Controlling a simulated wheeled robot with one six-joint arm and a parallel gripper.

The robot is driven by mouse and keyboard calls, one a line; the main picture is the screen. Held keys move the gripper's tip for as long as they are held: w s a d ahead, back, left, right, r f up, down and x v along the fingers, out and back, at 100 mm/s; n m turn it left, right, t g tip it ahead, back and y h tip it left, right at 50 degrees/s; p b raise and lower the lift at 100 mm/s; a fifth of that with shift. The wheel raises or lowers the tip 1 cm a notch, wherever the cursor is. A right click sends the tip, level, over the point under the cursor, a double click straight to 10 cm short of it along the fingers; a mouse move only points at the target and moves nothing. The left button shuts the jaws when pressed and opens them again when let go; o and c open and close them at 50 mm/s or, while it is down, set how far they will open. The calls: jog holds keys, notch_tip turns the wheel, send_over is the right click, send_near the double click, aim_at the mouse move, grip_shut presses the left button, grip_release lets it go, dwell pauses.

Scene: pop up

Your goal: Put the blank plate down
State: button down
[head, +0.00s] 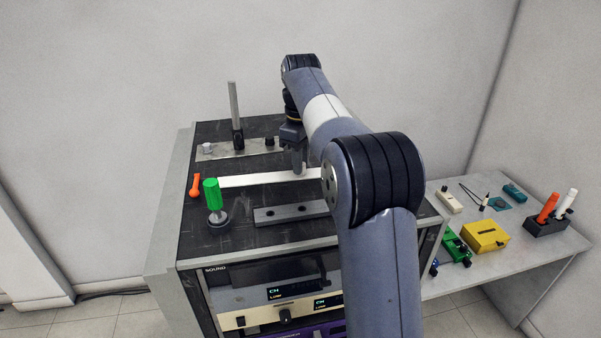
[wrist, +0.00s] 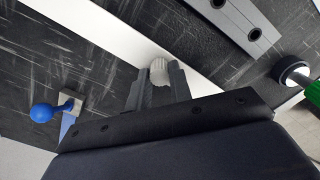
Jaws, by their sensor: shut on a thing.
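The blank plate (head: 255,180) is a long white strip over the dark top of the rack. It also crosses the wrist view diagonally (wrist: 105,32). My gripper (head: 299,168) is above the plate, its fingers pointing down. In the wrist view its two dark fingers (wrist: 159,84) are closed around a pale ribbed knob (wrist: 159,70) at the plate. My arm hides the plate's right end in the head view. I cannot tell whether the plate touches the rack top or hangs just above it.
On the rack top (head: 200,245) are a grey two-hole bar (head: 290,213), a green-handled tool (head: 212,195), an orange piece (head: 195,186) and a back panel with a tall rod (head: 235,115). A blue ball lever (wrist: 42,112) shows in the wrist view. A side table (head: 470,280) holds small devices.

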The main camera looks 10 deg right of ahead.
jog(key=shift+f, duration=1.8)
jog(key=c, duration=1.3)
grip_release()
jog(key=shift+f, duration=0.1)
notch_tip(320, 180, up, 12)
jog(key=shift+r, duration=0.1)
jog(key=shift+s, duration=0.1)
